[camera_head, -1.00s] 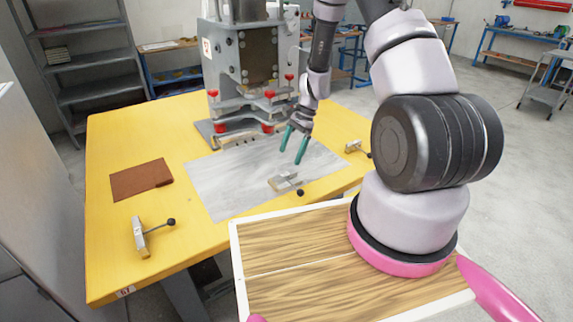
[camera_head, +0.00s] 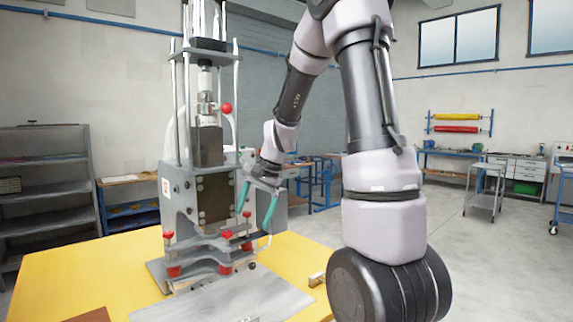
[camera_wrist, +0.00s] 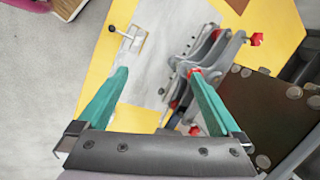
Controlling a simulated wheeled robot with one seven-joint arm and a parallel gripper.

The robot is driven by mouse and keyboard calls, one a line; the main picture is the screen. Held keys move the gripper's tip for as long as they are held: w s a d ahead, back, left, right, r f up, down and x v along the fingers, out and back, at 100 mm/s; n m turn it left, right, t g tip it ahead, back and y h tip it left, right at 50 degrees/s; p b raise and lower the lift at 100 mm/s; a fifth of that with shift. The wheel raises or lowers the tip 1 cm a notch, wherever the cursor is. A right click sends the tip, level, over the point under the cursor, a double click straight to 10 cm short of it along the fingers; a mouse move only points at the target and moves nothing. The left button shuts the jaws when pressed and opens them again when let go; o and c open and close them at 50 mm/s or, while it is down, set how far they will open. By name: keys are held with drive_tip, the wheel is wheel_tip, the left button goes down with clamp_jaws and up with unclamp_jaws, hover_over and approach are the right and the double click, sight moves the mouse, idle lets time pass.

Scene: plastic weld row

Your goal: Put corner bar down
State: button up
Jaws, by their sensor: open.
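My gripper (camera_head: 253,222) is open, with two teal fingers apart and nothing between them. In the head view it hangs in front of the press (camera_head: 215,195), near the height of its red knobs. In the wrist view my gripper (camera_wrist: 158,73) points down over the grey sheet (camera_wrist: 148,75), with the press's grey clamp plates (camera_wrist: 205,50) to the right. A narrow bar (camera_head: 210,284) seems to lie along the front foot of the press, on or beside the sheet (camera_head: 245,298). I cannot tell for certain whether it is the corner bar.
The yellow table (camera_head: 75,265) carries the press, whose red knobs (camera_head: 247,215) stand close to my fingers. A toggle clamp (camera_wrist: 132,38) with a dark ball handle sits by the sheet's edge. A brown mat (camera_head: 92,315) is partly in view. Shelves (camera_head: 45,185) stand behind at left.

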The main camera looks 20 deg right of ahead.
drive_tip(key=s+d+r+n+t+h, duration=0.1)
drive_tip(key=s+r+n+t, duration=0.4)
drive_tip(key=s+r, duration=1.1)
drive_tip(key=s, duration=0.3)
drive_tip(key=shift+s+d+r, duration=0.2)
drive_tip(key=shift+s+r, duration=0.1)
drive_tip(key=shift+s, duration=0.1)
drive_tip(key=shift+w, duration=0.1)
